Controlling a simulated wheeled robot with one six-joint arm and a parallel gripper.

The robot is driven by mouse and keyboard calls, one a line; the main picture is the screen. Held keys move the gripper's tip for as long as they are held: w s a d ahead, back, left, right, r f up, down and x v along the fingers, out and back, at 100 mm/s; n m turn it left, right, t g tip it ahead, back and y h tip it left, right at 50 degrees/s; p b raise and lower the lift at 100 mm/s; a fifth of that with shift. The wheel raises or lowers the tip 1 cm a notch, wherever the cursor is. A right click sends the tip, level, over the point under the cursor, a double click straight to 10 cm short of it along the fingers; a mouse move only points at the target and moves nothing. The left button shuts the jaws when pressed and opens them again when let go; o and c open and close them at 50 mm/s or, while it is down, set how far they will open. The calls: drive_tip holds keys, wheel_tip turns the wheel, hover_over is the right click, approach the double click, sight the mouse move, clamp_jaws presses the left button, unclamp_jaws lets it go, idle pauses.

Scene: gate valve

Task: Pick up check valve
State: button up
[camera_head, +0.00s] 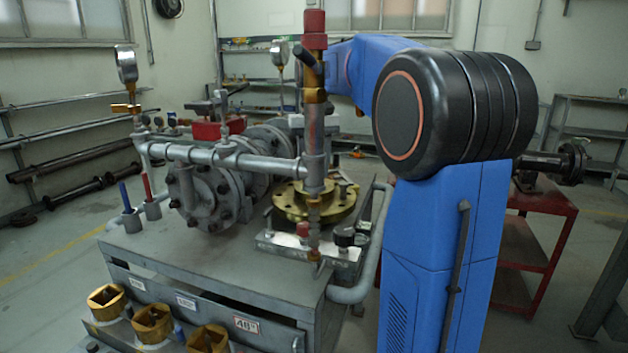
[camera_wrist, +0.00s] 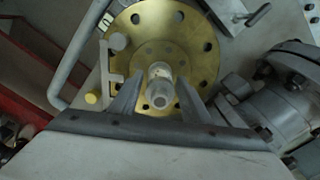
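A gold round flange with bolt holes and a pale central stem, which I take to be the check valve, lies on a metal stand on the grey cabinet; the flange shows in the head view (camera_head: 287,203) and in the wrist view (camera_wrist: 197,68). In the wrist view my gripper (camera_wrist: 160,84) has its two dark fingers apart, one on each side of the stem (camera_wrist: 160,73). Gold surface shows between the fingers and the stem, so I see no grip. In the head view a vertical pipe with a red cap partly covers the flange, and my fingers cannot be made out.
A grey flanged valve body (camera_head: 208,196) and a pipe with a gauge (camera_head: 127,65) stand left of the flange. Gold sockets (camera_head: 152,324) line the cabinet's front. A bent grey rail (camera_head: 358,291) runs along its right side. A red cart (camera_head: 535,240) stands at right.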

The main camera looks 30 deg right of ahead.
clamp_jaws()
wheel_tip(320, 180, up, 14)
idle(1.4)
drive_tip(key=shift+r, duration=0.25)
